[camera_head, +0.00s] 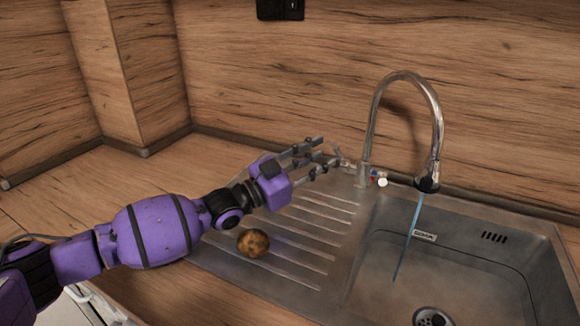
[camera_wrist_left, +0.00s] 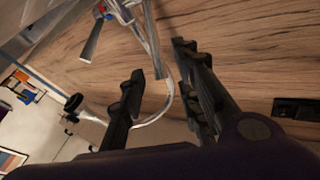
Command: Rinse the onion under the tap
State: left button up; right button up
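The onion (camera_head: 252,242), brown and round, lies on the ribbed drainboard (camera_head: 297,262) beneath my left forearm. The tap (camera_head: 372,120) is a tall chrome arch, and a thin blue stream of water (camera_head: 408,235) falls from its spout into the sink basin (camera_head: 450,262). My left gripper (camera_head: 325,158) is open and empty above the drainboard, close to the tap's base and side lever (camera_head: 346,162). In the left wrist view its fingers (camera_wrist_left: 158,66) are spread apart, with chrome tap parts (camera_wrist_left: 144,30) beyond them. I cannot tell whether they touch the lever. My right gripper is not in view.
The wooden splashback (camera_head: 285,75) rises close behind the tap. A black socket (camera_head: 280,9) is mounted on it. The basin has a drain (camera_head: 432,317) at its front and looks empty. Wooden worktop (camera_head: 95,185) lies clear left of the drainboard.

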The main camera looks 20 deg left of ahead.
pick_arm(q)
jog(key=r+v, duration=0.2)
jog(key=v, duration=0.7)
jog(key=shift+s, duration=0.25)
jog(key=shift+a+f, duration=0.15)
